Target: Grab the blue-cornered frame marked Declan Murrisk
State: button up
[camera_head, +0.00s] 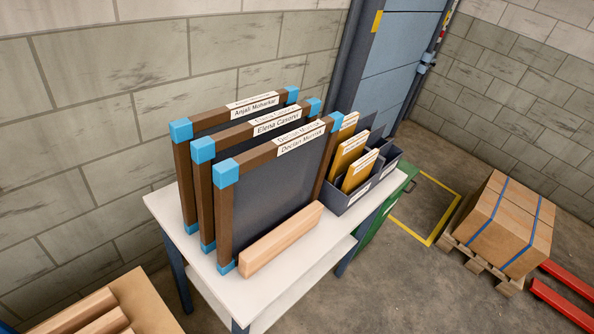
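The frame marked Declan Murrisk (226,215) stands upright on a white table (282,293). It is the nearest of three similar brown wooden frames with blue corners and dark panels. Its white name label (301,138) is on the top bar. The frame marked Elena Casorin (205,190) stands close behind it, and the frame marked Anjali Moharkar (184,180) is farthest back. A light wooden block (282,240) lies on the table along the front of the Declan Murrisk frame. My gripper is not in view.
Dark bins (345,197) with yellow folders (350,152) stand right of the frames. A green container (375,228) is beyond the table's right end. A strapped carton (508,225) sits on a pallet at right, near red forks (563,304). Wooden pieces (80,312) lie at lower left. A block wall is behind.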

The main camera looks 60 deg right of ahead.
aim_at(257, 189)
jog(key=z, duration=0.55)
jog(key=i, duration=0.85)
jog(key=z, duration=0.7)
